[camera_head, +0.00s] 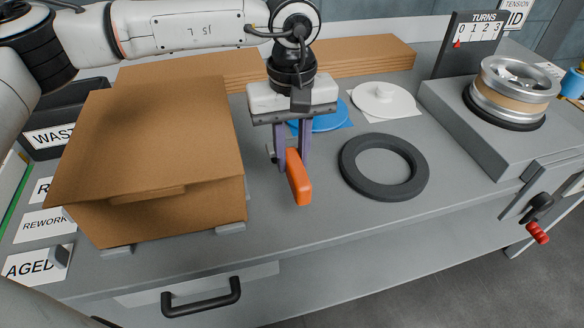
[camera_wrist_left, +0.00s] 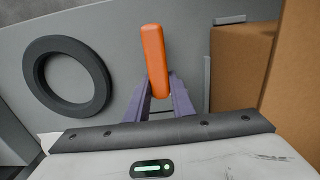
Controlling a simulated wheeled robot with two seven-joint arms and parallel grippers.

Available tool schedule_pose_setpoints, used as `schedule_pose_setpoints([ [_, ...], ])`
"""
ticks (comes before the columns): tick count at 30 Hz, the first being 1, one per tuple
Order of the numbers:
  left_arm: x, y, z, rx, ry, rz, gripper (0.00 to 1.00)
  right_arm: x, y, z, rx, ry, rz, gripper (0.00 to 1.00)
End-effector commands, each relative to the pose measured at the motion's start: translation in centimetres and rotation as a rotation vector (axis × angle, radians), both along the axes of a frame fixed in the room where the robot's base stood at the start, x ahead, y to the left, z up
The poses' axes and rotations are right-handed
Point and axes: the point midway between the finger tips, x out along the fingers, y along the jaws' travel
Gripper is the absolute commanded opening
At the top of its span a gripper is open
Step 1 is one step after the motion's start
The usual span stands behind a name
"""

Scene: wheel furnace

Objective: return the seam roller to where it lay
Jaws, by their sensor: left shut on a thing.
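The seam roller shows an orange handle (camera_head: 298,178) and a small grey end at its left in the head view. My left gripper (camera_head: 291,160) is shut on the seam roller and points down over the bench between the cardboard box and the dark ring. In the left wrist view the orange handle (camera_wrist_left: 155,60) stands out beyond the purple fingers (camera_wrist_left: 160,95). I cannot tell whether the roller touches the bench top. The fingers hide part of it. My right gripper is not in view.
A large cardboard box (camera_head: 150,140) stands close at left. A dark ring (camera_head: 384,166) lies flat at right. Behind are a blue disc (camera_head: 325,122), a white disc (camera_head: 383,98) and flat cardboard (camera_head: 350,58). A wheel (camera_head: 512,88) sits on a stand at right. The bench front is clear.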

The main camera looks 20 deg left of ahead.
Motion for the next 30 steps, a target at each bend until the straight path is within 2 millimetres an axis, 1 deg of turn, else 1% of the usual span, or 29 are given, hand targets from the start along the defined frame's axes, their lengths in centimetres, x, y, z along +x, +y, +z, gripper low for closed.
schedule_pose_setpoints([
  [3, -0.1, 0.0, -2.0, 0.001, 0.004, 0.0, 0.0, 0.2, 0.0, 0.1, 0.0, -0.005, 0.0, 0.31],
  [6, -0.1, 0.0, -3.3, 0.0, 0.002, 0.0, 0.0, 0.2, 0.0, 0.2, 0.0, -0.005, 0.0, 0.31],
  [8, -0.1, 0.0, -3.6, 0.0, 0.001, 0.0, 0.0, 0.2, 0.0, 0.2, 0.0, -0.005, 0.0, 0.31],
  [14, 0.0, 0.0, -3.6, 0.0, 0.0, 0.0, 0.0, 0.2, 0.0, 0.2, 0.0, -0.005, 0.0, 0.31],
  [18, 0.0, 0.0, -4.1, -0.001, 0.001, 0.0, 0.0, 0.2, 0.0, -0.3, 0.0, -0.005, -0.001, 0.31],
  [19, 0.0, 0.0, -4.1, 0.0, 0.001, -0.001, 0.23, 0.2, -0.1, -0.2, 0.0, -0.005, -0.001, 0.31],
  [22, 0.0, 0.0, -4.0, 0.001, 0.001, -0.001, 0.4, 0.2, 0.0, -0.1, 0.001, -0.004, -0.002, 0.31],
  [30, 0.0, 0.0, -3.9, 0.001, 0.001, 0.0, 0.4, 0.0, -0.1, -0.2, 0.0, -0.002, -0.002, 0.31],
])
